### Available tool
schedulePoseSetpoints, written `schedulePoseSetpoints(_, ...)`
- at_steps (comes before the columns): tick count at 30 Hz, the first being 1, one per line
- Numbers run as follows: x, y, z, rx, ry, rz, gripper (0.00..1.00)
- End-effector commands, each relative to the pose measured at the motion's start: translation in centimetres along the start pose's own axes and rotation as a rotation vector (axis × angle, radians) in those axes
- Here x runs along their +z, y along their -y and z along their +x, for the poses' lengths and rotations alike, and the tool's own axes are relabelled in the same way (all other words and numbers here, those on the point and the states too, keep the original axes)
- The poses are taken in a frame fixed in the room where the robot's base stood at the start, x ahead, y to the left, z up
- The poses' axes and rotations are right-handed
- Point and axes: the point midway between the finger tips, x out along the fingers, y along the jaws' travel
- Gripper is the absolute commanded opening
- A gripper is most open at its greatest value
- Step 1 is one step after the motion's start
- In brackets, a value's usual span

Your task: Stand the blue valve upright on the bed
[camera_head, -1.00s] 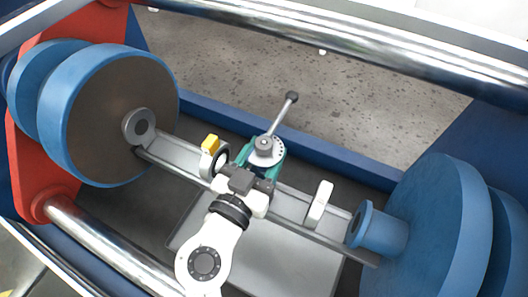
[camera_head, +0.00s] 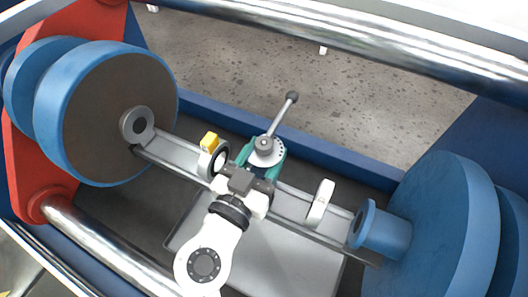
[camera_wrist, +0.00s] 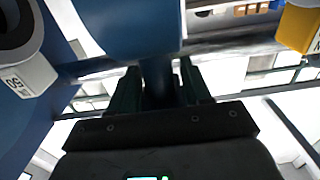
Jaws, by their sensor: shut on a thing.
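The valve I hold shows in the head view as a grey round dial plate (camera_head: 266,151) with a long lever ending in a dark knob, pointing up and right. Its body below the dial is hidden there by my gripper. In the wrist view a wide blue body (camera_wrist: 130,25) with a narrower blue neck stands between my dark green fingers. My gripper (camera_wrist: 160,88) is shut on that neck. In the head view my gripper (camera_head: 260,165) is over the bed (camera_head: 178,152), a long grey rail. I cannot tell whether the valve touches the bed.
A white ring piece with a yellow top (camera_head: 209,142) stands on the bed close left of my gripper. A white upright plate (camera_head: 320,204) stands to the right. A large blue disc (camera_head: 105,115) and a blue flanged hub (camera_head: 380,232) bound the bed's ends. A blue beam runs behind.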

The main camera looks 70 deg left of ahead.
Motion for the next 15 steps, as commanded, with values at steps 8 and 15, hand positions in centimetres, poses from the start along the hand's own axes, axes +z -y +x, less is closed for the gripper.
schedulePoseSetpoints(8,-0.19,0.03,0.02,-0.001,-0.008,0.002,0.0)
schedulePoseSetpoints(15,-0.03,0.03,0.01,-0.001,-0.008,0.002,0.0)
